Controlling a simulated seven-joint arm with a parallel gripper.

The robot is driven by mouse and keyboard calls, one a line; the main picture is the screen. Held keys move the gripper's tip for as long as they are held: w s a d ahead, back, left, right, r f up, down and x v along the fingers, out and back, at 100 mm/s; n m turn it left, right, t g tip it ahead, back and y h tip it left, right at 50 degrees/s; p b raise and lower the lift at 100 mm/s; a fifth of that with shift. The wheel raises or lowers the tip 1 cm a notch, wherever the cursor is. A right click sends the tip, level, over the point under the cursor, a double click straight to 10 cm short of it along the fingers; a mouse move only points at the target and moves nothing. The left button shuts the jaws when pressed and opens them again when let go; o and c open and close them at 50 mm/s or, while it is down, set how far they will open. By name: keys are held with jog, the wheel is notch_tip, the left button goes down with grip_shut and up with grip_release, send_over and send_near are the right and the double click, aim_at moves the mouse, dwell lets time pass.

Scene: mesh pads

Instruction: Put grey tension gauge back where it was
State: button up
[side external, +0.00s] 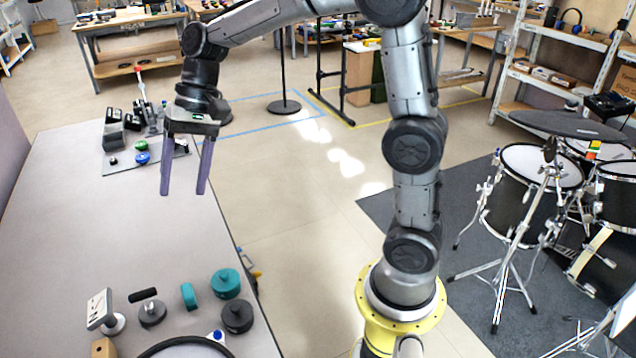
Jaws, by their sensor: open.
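My gripper (184,192) hangs over the middle of the grey table, fingers pointing down and apart, with nothing between them. I cannot tell for sure which object is the grey tension gauge. A likely one is the small gauge with a pale, tilted face (101,308) on a round base at the front left of the table. A dark grey round piece (237,315) stands at the front right, near the table's edge. Both are well in front of my gripper and apart from it.
A grey mat (122,166) at the back holds dark boxes and green and blue knobs. The table's middle (120,230) is clear.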

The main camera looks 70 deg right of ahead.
jog(key=s+d+n+t+h, duration=0.2)
jog(key=s+d+n, duration=0.1)
jog(key=s, duration=0.8)
jog(key=s+d+n+t+h, duration=0.2)
jog(key=s+d+n, duration=0.1)
jog(key=s, duration=0.7)
jog(key=shift+s+f+n+h, duration=0.25)
jog(key=shift+s+n+h, duration=0.15)
jog(key=shift+n, duration=0.1)
